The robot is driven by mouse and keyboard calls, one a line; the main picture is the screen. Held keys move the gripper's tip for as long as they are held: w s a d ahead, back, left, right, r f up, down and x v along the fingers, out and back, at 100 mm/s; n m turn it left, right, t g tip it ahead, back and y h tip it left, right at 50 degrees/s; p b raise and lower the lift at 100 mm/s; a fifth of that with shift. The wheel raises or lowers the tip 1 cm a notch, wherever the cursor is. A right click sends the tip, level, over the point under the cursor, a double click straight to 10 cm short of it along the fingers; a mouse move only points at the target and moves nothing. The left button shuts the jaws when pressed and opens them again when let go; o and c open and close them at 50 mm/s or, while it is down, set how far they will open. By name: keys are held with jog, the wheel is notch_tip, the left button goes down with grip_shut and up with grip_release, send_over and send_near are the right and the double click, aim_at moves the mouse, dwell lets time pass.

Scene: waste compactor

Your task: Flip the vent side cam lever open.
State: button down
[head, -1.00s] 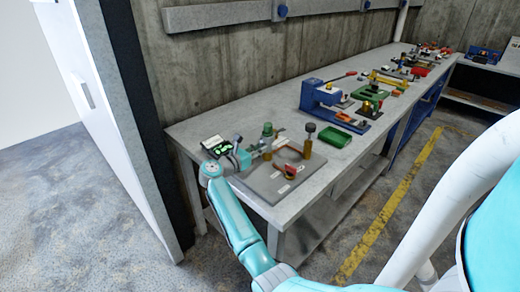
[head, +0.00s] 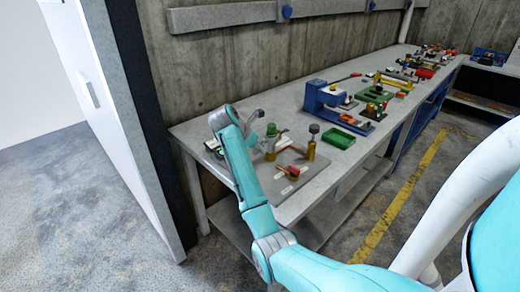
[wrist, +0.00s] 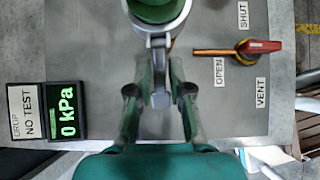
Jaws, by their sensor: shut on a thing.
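In the wrist view, a green-topped coupling (wrist: 152,10) sits in a grey metal collar at the top middle. A grey cam lever (wrist: 160,98) extends from the collar toward me. My gripper (wrist: 160,72) has its two green fingers on either side of this lever, shut on it. The coupling's far side is out of frame. To the right, a red-handled vent valve (wrist: 258,46) on a copper-coloured pipe lies beside OPEN, SHUT and VENT labels. In the head view, the green-topped coupling (head: 271,131) stands on the bench plate, and my arm partly hides the plate's left side.
A gauge (wrist: 67,112) reading 0 kPa stands left of the coupling in the wrist view. In the head view, a dark-knobbed brass post (head: 312,143), a green tray (head: 339,138) and a blue press (head: 325,97) stand to the right on the bench (head: 320,185).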

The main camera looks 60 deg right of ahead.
jog(key=shift+a+r+t+y, duration=0.1)
jog(key=shift+r+t+y, duration=0.25)
jog(key=shift+y, duration=0.85)
jog(key=c, duration=1.2)
grip_release()
